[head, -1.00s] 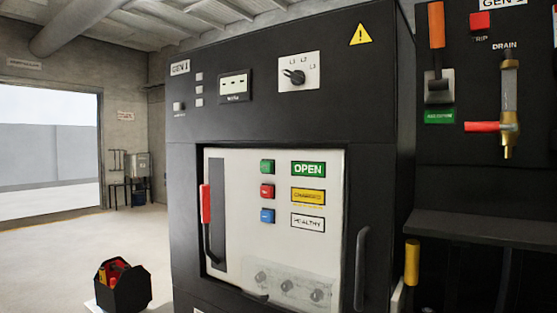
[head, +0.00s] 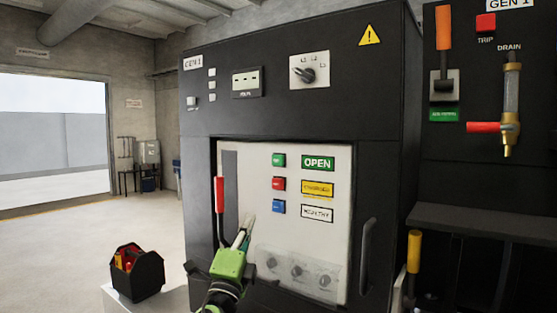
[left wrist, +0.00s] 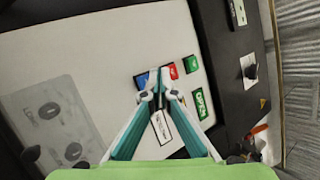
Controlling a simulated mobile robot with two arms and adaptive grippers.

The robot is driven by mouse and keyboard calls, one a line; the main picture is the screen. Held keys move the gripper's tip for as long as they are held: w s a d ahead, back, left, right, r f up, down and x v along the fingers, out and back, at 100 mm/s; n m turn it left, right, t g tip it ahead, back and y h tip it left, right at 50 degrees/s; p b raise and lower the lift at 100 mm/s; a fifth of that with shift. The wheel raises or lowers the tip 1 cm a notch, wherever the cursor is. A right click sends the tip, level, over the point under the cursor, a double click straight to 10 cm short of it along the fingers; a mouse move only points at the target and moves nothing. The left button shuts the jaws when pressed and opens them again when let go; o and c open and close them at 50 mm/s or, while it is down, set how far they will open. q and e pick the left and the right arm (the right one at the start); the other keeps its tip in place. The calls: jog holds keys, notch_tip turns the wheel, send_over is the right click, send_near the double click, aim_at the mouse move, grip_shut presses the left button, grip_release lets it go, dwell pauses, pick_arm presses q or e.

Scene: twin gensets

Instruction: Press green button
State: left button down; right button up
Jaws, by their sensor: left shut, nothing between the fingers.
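The green button (head: 279,160) is the top one of a column on the white breaker panel (head: 240,165), beside a green OPEN sign (head: 318,163). A red button (head: 278,184) and a blue button (head: 278,207) sit below it. My left gripper (head: 246,226) is shut and empty in front of the panel, below and left of the blue button in the head view. In the left wrist view the fingertips (left wrist: 159,82) point toward the column, and the green button (left wrist: 190,64) shows beyond them, apart. The blue button is partly hidden behind the fingers there. My right gripper is not in view.
A red-handled lever (head: 220,208) stands at the panel's left side. A clear cover over knobs (head: 297,270) is below the buttons. A dark vertical handle (head: 367,262) is at the right. A black toolbox (head: 137,272) stands at the lower left.

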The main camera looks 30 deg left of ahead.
aim_at(278, 160)
pick_arm(q)
notch_tip(278, 160, up, 14)
jog(key=s+m+t+h, duration=0.2)
jog(key=m+t+h, duration=0.1)
jog(key=m, duration=0.4)
jog(key=shift+s+d+t+h, duration=0.15)
jog(key=shift+d+t+h, duration=0.2)
jog(key=shift+h, duration=0.25)
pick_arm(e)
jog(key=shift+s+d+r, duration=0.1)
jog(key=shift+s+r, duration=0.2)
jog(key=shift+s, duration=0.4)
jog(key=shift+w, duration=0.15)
pick_arm(q)
jog(key=w+b, duration=0.1)
jog(key=w, duration=0.2)
jog(key=w+b, duration=0.2)
jog(key=w, duration=0.1)
jog(key=w+b, duration=0.2)
jog(key=shift+w+d, duration=0.4)
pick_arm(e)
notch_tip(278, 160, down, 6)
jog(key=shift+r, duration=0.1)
pick_arm(q)
jog(key=shift+f+b, duration=0.1)
jog(key=shift+b, duration=0.2)
